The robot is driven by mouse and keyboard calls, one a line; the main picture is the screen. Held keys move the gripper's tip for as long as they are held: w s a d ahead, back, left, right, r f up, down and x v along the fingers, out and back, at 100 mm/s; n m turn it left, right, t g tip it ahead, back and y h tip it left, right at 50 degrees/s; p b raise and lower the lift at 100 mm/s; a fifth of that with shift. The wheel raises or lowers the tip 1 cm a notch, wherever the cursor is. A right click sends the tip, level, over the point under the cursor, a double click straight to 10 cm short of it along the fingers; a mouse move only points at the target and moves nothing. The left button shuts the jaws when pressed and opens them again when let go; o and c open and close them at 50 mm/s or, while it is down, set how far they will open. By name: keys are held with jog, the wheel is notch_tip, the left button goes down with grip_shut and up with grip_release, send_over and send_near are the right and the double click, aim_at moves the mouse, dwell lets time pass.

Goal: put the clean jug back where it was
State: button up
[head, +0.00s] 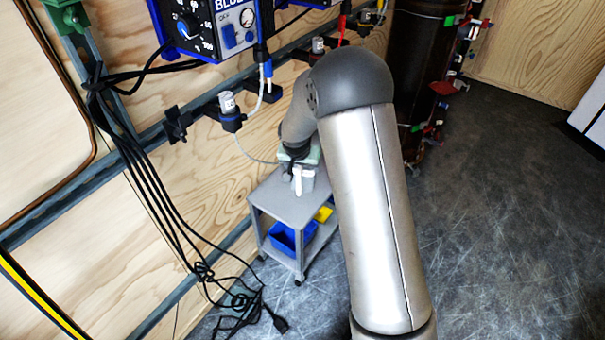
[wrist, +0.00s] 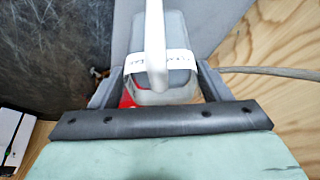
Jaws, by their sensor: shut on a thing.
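The jug (wrist: 175,50) is pale and translucent, with a white handle and a white label whose lettering I cannot fully read. In the wrist view it sits between the two grey fingers of my gripper (wrist: 158,88), which is shut on it. In the head view the jug (head: 298,184) shows small and pale below my gripper (head: 297,166), over the top of a grey cart (head: 280,205). I cannot tell whether its base touches the cart top. My gripper and arm hide part of it.
The cart's lower shelf holds a blue bin (head: 283,238) and a yellow bin (head: 323,214). Black cables (head: 165,215) hang at the left. A wall rail carries small fittings (head: 229,110). A dark cylinder (head: 412,60) stands behind my arm.

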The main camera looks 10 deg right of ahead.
jog(key=shift+s+b+x, duration=0.15)
jog(key=shift+b+x, duration=0.05)
jog(key=shift+x, duration=0.9)
jog(key=shift+s+b+x, duration=0.1)
jog(key=shift+b+x, duration=0.05)
jog(key=shift+x, duration=0.9)
jog(key=shift+a+f, duration=0.1)
jog(key=shift+f, duration=0.2)
jog(key=o, duration=1.9)
